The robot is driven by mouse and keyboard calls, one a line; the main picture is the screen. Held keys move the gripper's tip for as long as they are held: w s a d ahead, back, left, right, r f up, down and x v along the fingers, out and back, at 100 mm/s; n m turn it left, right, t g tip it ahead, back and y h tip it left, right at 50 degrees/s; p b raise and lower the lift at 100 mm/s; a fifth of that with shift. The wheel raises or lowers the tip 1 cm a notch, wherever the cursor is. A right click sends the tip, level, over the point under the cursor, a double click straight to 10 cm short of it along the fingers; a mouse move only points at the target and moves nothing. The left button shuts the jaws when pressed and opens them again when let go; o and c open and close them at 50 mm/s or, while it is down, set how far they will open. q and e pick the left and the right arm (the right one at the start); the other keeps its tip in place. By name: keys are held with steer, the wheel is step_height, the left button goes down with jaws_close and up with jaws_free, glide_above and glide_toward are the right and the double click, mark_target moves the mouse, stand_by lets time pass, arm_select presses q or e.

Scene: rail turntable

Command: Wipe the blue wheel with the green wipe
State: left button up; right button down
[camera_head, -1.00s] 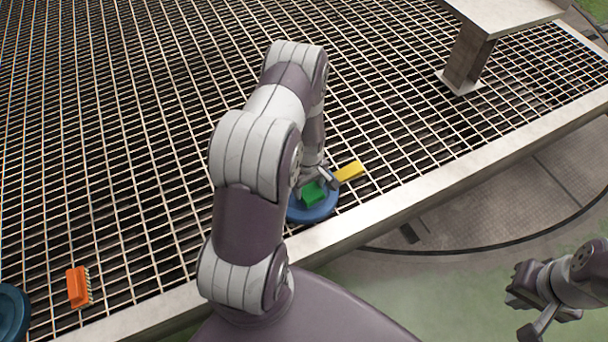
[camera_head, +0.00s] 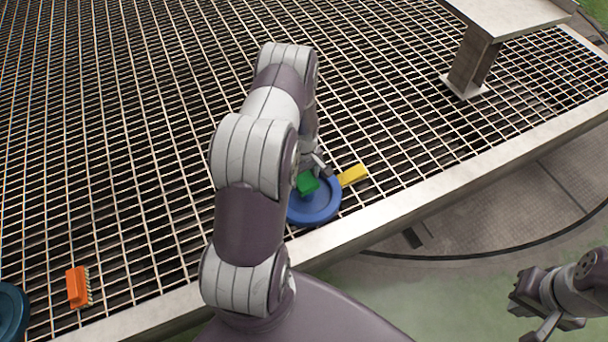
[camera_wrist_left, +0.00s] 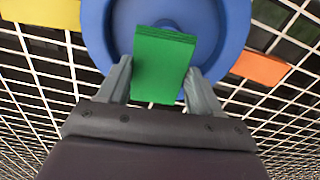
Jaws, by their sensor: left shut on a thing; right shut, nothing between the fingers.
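The blue wheel (camera_head: 318,207) lies flat on the metal grating near the front edge; it also fills the top of the left wrist view (camera_wrist_left: 228,30). My left gripper (camera_head: 314,172) is shut on the green wipe (camera_head: 306,182), a green block held between the fingers in the left wrist view (camera_wrist_left: 162,66). The wipe is over the wheel's far part; I cannot tell if it touches the wheel. My left arm hides part of the wheel's left side. My right gripper (camera_head: 530,310) is shut and empty, at the lower right beyond the grating's edge.
A yellow block (camera_head: 353,175) lies just right of the wheel. An orange brush (camera_head: 78,287) and a dark teal round thing (camera_head: 10,312) are at the far left. A metal post with a flat top (camera_head: 474,62) stands at the upper right. The far grating is clear.

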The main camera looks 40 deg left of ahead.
arm_select(q)
step_height(320, 180, up, 8)
steer(key=p, duration=0.6)
steer(key=shift+p, duration=0.35)
steer(key=shift+f, duration=0.15)
